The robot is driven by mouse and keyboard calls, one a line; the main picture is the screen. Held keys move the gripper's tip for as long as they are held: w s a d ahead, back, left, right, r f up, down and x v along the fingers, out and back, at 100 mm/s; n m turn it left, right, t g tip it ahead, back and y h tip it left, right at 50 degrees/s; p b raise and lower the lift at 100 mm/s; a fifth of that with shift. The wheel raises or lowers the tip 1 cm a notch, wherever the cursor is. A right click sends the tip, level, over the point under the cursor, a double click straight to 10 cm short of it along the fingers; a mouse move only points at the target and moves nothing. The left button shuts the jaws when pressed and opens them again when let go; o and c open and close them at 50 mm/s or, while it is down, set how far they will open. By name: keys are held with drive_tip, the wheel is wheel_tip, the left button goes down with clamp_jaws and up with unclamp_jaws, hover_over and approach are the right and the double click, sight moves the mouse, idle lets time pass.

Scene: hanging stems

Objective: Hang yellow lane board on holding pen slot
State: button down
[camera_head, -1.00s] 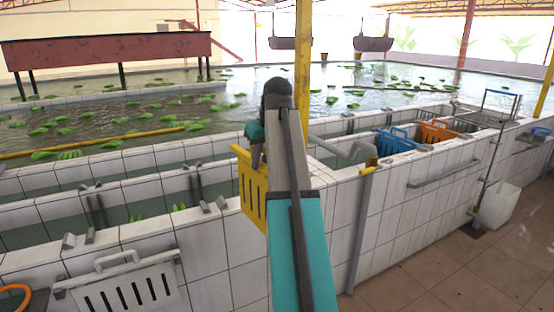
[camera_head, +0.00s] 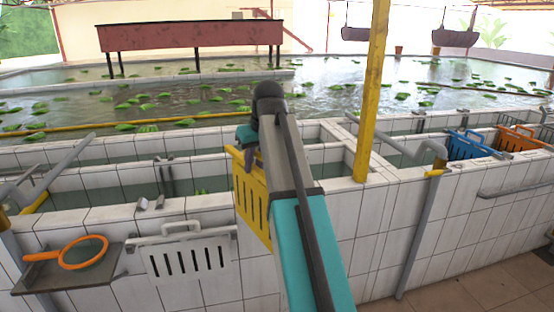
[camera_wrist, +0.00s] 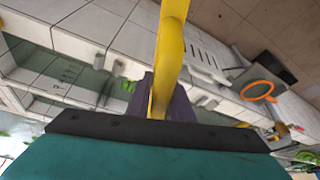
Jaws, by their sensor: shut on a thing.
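The yellow lane board (camera_head: 254,205), slotted, hangs upright from my gripper (camera_head: 248,150) in front of the tiled pen wall. In the wrist view, its yellow handle (camera_wrist: 172,50) runs up from my gripper (camera_wrist: 160,112), which is shut on it. My arm hides part of the board in the head view. Metal slot brackets (camera_head: 150,203) sit on the front wall top, left of the board. Another dark pair of slot rails (camera_head: 164,172) stands on the inner divider. I cannot tell which one is the holding pen slot.
A white slotted board (camera_head: 187,258) hangs on the front wall beside a shelf with an orange-rimmed net (camera_head: 84,252). Blue (camera_head: 466,145) and orange (camera_head: 516,138) boards are at right. A yellow post (camera_head: 372,90) and grey pipes stand close by. Tiled floor is at lower right.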

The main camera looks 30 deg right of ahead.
drive_tip(key=w+a+f+m, duration=0.1)
drive_tip(key=a+m, duration=0.1)
drive_tip(key=a, duration=0.8)
drive_tip(key=w+a+f+m+h, duration=0.1)
drive_tip(key=a+f, duration=0.1)
drive_tip(key=a, duration=0.8)
drive_tip(key=shift+a+f+m+h, duration=0.15)
drive_tip(key=shift+f+m+h, duration=0.15)
drive_tip(key=shift+m, duration=0.1)
drive_tip(key=shift+w, duration=0.1)
drive_tip(key=shift+a, duration=0.1)
